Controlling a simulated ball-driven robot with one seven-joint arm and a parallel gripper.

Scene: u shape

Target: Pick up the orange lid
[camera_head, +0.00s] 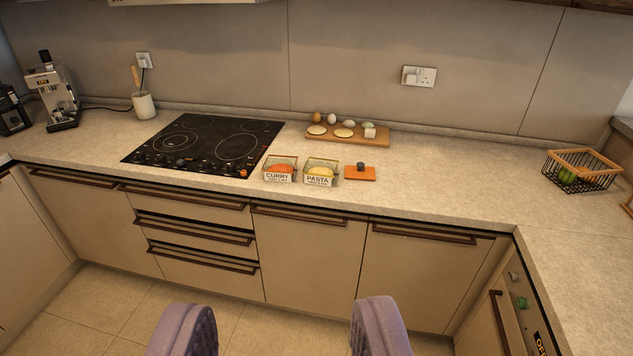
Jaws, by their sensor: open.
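The orange lid (360,174) lies flat on the counter near its front edge, with a small dark knob on top. It sits just right of a glass container labelled PASTA (320,172). My gripper (280,325) shows at the bottom of the view as two purple fingers set wide apart. It is open and empty, in front of the cabinets and well short of the lid.
A CURRY container (280,170) stands left of the pasta one. A black cooktop (207,143) lies further left. A wooden board (347,136) with eggs and other food is behind. A wire basket (583,171) stands at right. The counter (460,180) right of the lid is clear.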

